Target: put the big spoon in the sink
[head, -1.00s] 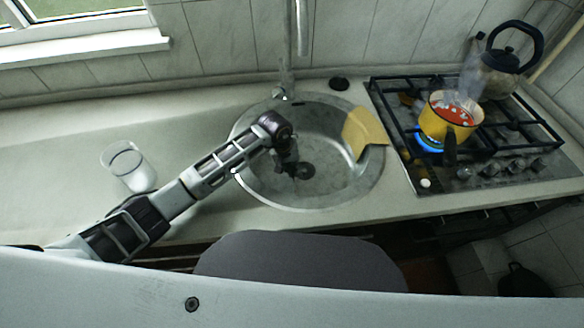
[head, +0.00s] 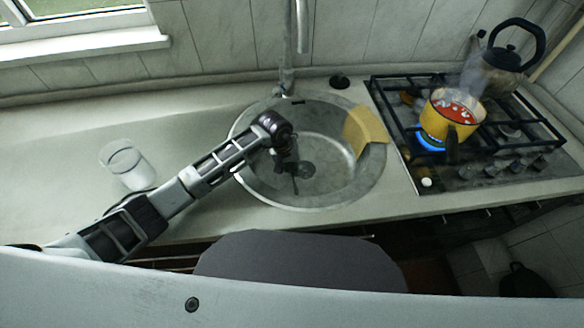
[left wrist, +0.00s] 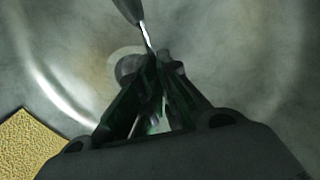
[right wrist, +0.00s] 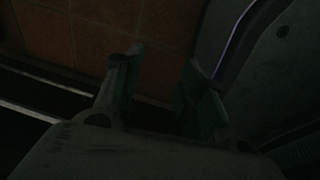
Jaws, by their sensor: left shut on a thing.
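The round metal sink (head: 330,190) is set in the counter at the middle of the head view. My left gripper (head: 286,162) is over the sink basin, left of its middle. In the left wrist view, its fingers (left wrist: 160,62) are shut on a thin utensil, the big spoon (left wrist: 132,12), with a dark part and a shiny metal neck. In the head view, a thin dark end of it shows below the gripper. The spoon's bowl cannot be made out. My right gripper (right wrist: 158,72) is open and empty, low over a dark tiled floor.
A yellow cloth (head: 366,131) hangs over the sink's right rim. A glass (head: 127,163) stands on the left counter. A yellow pot (head: 446,122) steams on a lit burner of the stove, with a kettle (head: 503,72) behind it. The tap (head: 286,85) is behind the sink.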

